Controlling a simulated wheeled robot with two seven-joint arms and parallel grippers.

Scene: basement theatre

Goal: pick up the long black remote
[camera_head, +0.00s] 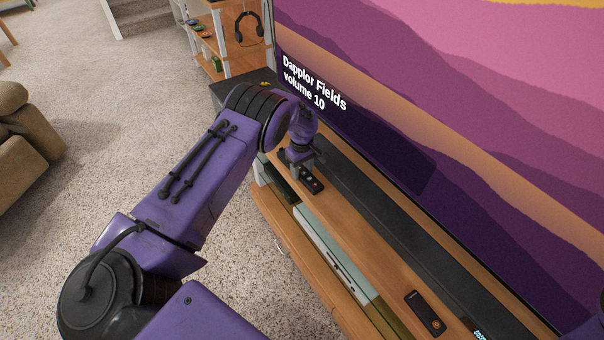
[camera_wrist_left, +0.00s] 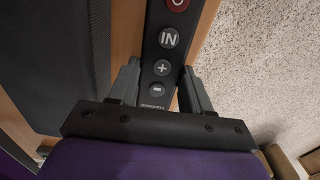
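A long black remote (camera_head: 311,181) lies on the wooden TV stand below my left gripper (camera_head: 299,158). In the left wrist view the remote (camera_wrist_left: 168,45) shows a red-ringed button, an "IN" button, plus and minus. The fingers of my left gripper (camera_wrist_left: 160,78) are apart, one on each side of the remote's near end. They look close to its sides; I see no clear grip. My right gripper is out of view.
A second dark remote (camera_head: 425,312) lies farther along the stand (camera_head: 363,258). A long black soundbar (camera_head: 385,212) runs behind both, in front of the large screen (camera_head: 470,120). Shelves (camera_head: 232,52) with headphones (camera_head: 247,28) stand beyond. Carpet (camera_head: 110,130) is open at left.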

